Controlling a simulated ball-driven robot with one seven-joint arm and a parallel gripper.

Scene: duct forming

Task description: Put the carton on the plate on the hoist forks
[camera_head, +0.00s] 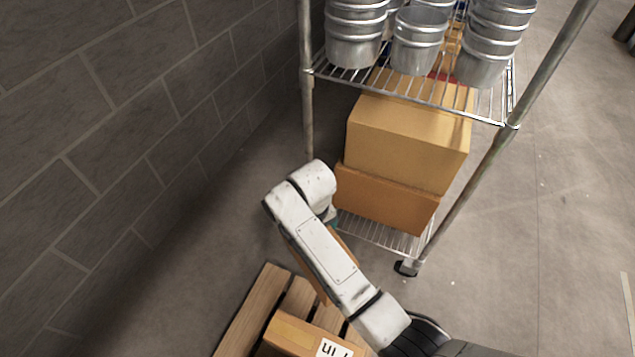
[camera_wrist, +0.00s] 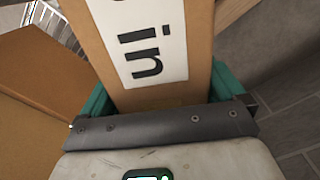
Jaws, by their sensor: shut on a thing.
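My gripper (camera_wrist: 160,92) is shut on a brown carton (camera_wrist: 199,50), with one teal finger on each side of it in the wrist view. The carton has a white label with black letters reading "in". In the head view most of this carton is hidden behind my arm; a brown strip of it (camera_head: 313,272) shows along the arm's lower left side. My gripper is mostly hidden there too. I do not see the hoist forks or the plate in either view.
A wooden pallet (camera_head: 248,312) at the bottom holds another labelled carton (camera_head: 290,335). A wire rack with metal buckets (camera_head: 356,35) and stacked brown boxes (camera_head: 405,140) stands beyond my arm. A block wall (camera_head: 130,120) is at left. The floor at right is clear.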

